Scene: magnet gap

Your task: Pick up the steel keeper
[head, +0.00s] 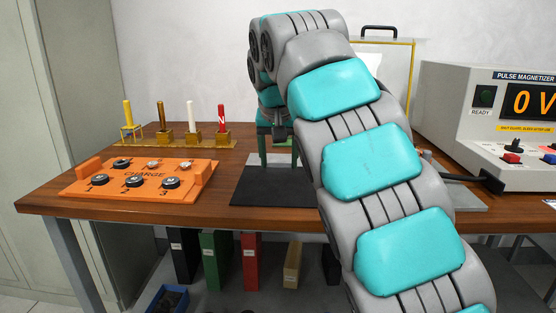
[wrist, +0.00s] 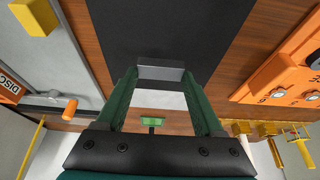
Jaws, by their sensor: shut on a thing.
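The steel keeper (wrist: 160,73) is a small grey block between my green fingertips in the wrist view. My gripper (wrist: 160,78) is shut on it, with one finger at each end of the block. In the head view my gripper (head: 279,163) points down over the black mat (head: 262,190), behind my arm. The mat also fills the upper middle of the wrist view (wrist: 165,25). I cannot tell whether the keeper touches it.
An orange CHARGE board (head: 145,178) with several round pieces lies left of the mat. Behind it, a brass rack (head: 180,141) holds several upright sticks. The pulse magnetizer (head: 490,130) stands at the right. A small green block (wrist: 152,122) shows beyond my fingers. My arm hides much of the table.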

